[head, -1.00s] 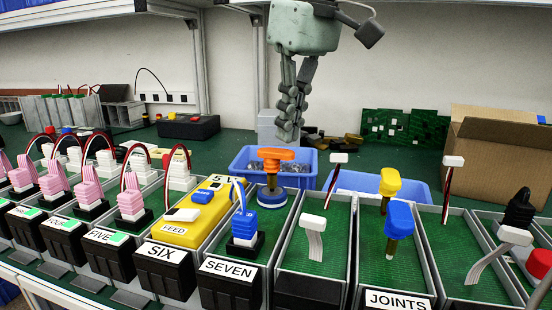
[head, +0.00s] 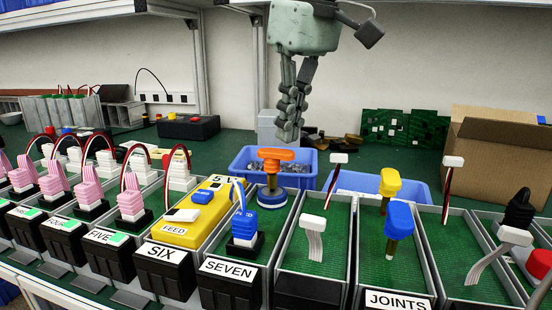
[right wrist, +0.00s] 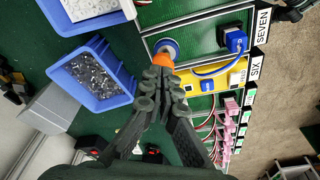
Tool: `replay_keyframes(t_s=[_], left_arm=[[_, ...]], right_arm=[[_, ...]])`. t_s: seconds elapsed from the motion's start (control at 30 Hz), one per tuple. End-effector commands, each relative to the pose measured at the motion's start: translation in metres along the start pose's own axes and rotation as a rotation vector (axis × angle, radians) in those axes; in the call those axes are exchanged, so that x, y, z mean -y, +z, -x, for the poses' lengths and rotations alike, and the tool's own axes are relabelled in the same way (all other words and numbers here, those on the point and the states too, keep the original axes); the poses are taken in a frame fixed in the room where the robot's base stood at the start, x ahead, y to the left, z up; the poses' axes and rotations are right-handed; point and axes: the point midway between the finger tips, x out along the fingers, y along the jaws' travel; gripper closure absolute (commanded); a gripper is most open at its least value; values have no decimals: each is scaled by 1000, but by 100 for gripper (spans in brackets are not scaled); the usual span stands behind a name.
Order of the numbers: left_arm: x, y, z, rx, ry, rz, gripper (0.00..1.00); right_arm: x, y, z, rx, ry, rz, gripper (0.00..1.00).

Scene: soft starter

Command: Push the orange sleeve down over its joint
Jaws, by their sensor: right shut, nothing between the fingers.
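The orange sleeve (head: 276,154) is a wide-topped piece standing upright on a joint with a round blue-and-white base (head: 271,196), at the far end of a tray. In the right wrist view the orange sleeve (right wrist: 164,54) shows just beyond the fingertips, partly hidden by them, and the blue base (right wrist: 169,44) shows beyond it. My right gripper (head: 287,140) is shut and empty, pointing down right above the sleeve's top. Its fingertips (right wrist: 158,75) are very close to the sleeve; I cannot tell whether they touch. My left gripper is not in view.
Yellow (head: 390,182) and blue (head: 399,219) capped joints stand in the tray to the right. The block labelled SEVEN (head: 229,282) and a blue connector (head: 244,226) are at the front left. Blue bins (head: 240,175) lie behind the trays. A cardboard box (head: 489,160) stands at the right.

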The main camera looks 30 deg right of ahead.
Motion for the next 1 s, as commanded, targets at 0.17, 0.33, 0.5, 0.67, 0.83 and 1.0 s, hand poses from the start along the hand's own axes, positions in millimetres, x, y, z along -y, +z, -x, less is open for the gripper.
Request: replay_keyframes(t_s=[0.17, 0.33, 0.5, 0.67, 0.83, 1.0], left_arm=[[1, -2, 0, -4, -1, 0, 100], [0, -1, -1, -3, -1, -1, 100], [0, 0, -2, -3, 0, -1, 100], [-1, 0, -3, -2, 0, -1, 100], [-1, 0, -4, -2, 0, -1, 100], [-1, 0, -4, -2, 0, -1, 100]], right_arm=[[0, 1, -3, 1, 0, 0, 100], [0, 1, -6, 0, 0, 0, 100], [0, 2, -10, 0, 0, -1, 100], [0, 2, -13, 0, 0, -1, 100], [0, 3, -16, 0, 1, -1, 100], [0, 4, -19, 1, 0, 0, 100]])
